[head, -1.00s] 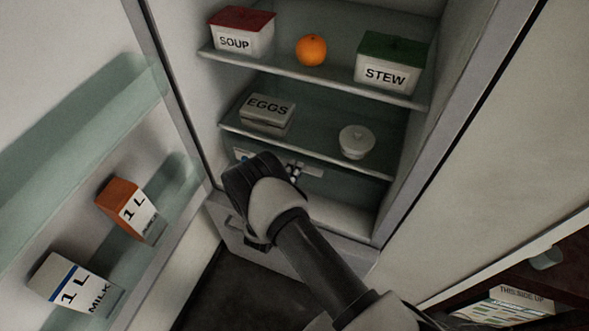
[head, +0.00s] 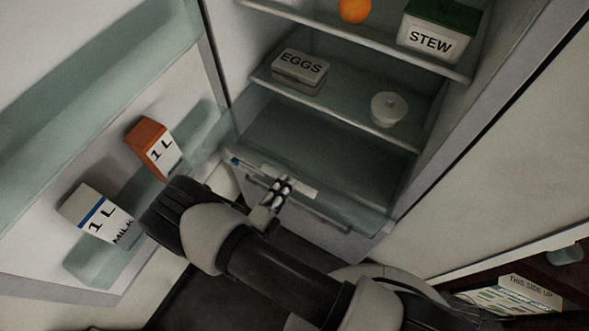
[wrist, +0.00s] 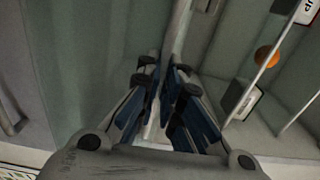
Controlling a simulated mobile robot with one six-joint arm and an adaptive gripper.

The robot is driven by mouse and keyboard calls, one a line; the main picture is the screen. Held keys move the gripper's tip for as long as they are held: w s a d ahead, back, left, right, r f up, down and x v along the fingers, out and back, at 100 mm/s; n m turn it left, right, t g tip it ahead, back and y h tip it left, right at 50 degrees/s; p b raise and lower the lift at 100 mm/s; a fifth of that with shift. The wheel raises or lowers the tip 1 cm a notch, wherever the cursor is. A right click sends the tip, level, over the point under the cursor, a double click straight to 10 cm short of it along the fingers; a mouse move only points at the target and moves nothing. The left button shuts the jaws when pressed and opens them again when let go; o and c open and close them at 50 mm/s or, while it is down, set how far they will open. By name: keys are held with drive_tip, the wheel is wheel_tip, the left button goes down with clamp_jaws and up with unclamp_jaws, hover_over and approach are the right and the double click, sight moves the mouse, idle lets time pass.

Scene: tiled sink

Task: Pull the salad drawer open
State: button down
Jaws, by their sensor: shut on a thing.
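The salad drawer (head: 355,207) is a greenish, see-through drawer low in the fridge, below the shelf with the eggs. It stands partly pulled out, with its front forward of that shelf. A pale strip runs along its front. My gripper (head: 277,192) is at the left-middle of this front, shut on the drawer's handle. The arm hides part of the front's lower left. In the wrist view my gripper (wrist: 164,112) has its blue-padded fingers on both sides of a pale bar (wrist: 153,122). The drawer's contents cannot be made out.
The eggs box (head: 299,72) and a white lidded bowl (head: 388,109) stand on the shelf above. The stew box (head: 438,33) and an orange (head: 354,9) are higher. The open door at left holds an orange carton (head: 154,148) and a milk carton (head: 97,212).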

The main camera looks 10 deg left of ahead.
drive_tip(key=shift+v, duration=0.8)
drive_tip(key=c, duration=1.8)
unclamp_jaws()
drive_tip(key=shift+o, duration=0.2)
drive_tip(key=v, duration=1.2)
drive_tip(key=shift+r, duration=0.1)
